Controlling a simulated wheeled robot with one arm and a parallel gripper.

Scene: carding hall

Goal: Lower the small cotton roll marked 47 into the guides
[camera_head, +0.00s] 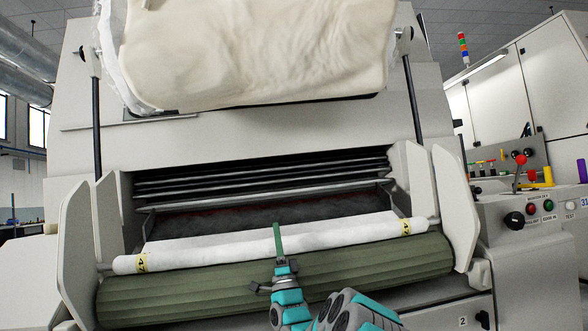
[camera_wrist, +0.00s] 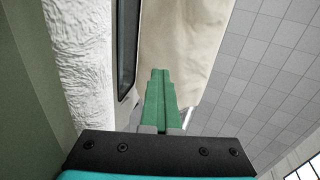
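The small cotton roll (camera_head: 270,245) is white, with yellow labels near both ends; the left one reads 47. It lies across the machine front along the upper side of the green fluted roller (camera_head: 330,280), with thin pins at its ends close to the pale guide plates, left (camera_head: 77,240) and right (camera_head: 455,205). Whether the pins sit in the guides is hard to tell. My gripper (camera_head: 278,226) is in front of the roll's middle, green fingers together and upward. In the wrist view the fingers (camera_wrist: 161,98) hold nothing; the roll (camera_wrist: 85,60) is left of them.
A large cream cotton roll (camera_head: 255,50) hangs above, between two dark rods. The dark slotted opening (camera_head: 265,180) lies behind the small roll. A control panel (camera_head: 545,212) with buttons and a red-knobbed lever stands at right. There is open air in front of the upper machine face.

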